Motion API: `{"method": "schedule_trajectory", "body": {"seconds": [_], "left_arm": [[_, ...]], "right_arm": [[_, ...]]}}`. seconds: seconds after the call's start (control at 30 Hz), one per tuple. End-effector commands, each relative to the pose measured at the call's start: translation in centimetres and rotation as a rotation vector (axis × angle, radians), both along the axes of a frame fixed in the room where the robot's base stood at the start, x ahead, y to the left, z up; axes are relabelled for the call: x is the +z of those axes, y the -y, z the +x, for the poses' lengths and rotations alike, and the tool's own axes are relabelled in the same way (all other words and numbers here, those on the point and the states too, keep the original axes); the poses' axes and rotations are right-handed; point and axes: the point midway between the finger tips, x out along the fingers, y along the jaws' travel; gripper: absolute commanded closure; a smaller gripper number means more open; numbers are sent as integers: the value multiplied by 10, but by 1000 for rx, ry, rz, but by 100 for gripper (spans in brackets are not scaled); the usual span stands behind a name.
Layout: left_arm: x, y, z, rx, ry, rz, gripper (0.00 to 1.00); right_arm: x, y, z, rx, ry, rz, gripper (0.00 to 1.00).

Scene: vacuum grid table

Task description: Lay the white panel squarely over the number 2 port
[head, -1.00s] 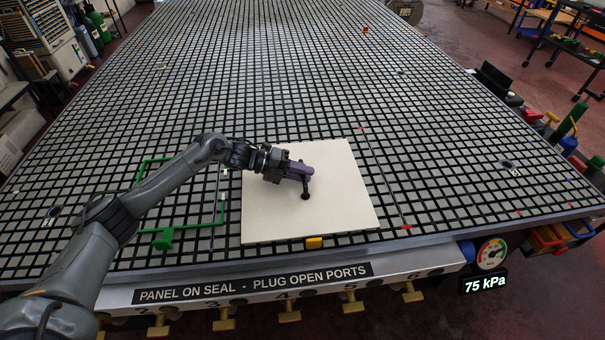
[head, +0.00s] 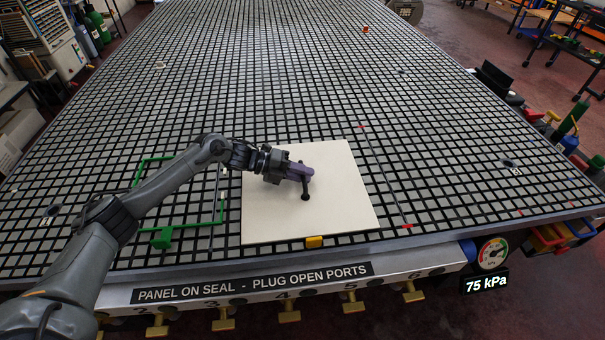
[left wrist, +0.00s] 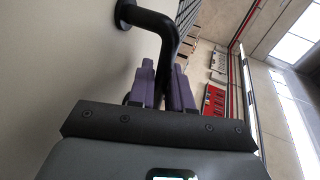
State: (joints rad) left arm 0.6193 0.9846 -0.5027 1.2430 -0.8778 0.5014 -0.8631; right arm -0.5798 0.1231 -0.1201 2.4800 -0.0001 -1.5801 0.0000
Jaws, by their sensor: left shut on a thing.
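The square white panel (head: 335,210) lies at the table's front middle, to the right of the green outline corners (head: 220,214). A black handle (head: 306,194) stands on it. My left gripper (head: 302,175) is over the panel, its purple fingers shut on the handle. In the left wrist view, the handle (left wrist: 165,24) runs between the fingers (left wrist: 164,88), and the panel's pale face (left wrist: 75,60) fills the left side. I cannot tell whether the panel touches the grid. The number 2 port cannot be clearly made out; my left arm covers part of the green outline. My right gripper is not in view.
Brass valves (head: 289,312) line the front rail. The gauge display (head: 486,283) reads 75 kPa. The black-lined grid (head: 270,75) behind is largely clear.

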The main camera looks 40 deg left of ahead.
Motion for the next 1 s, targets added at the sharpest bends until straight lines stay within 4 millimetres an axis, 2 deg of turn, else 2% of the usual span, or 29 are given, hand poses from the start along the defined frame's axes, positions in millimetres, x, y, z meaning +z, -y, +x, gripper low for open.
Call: {"method": "schedule_trajectory", "body": {"seconds": [0.2,0.23,0.4,0.43,0.83,1.0], "left_arm": [[-1,0,1,0,8,-2,100],[0,0,1,0,9,-2,79],[-1,0,1,0,6,-2,53],[-1,0,1,0,5,-1,51],[-7,0,-1,0,-7,2,51],[-3,-8,-7,1,-5,2,51]], "right_arm": [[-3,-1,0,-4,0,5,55],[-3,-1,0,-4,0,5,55],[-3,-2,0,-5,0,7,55],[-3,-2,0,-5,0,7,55],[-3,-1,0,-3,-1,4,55],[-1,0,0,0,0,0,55]]}}
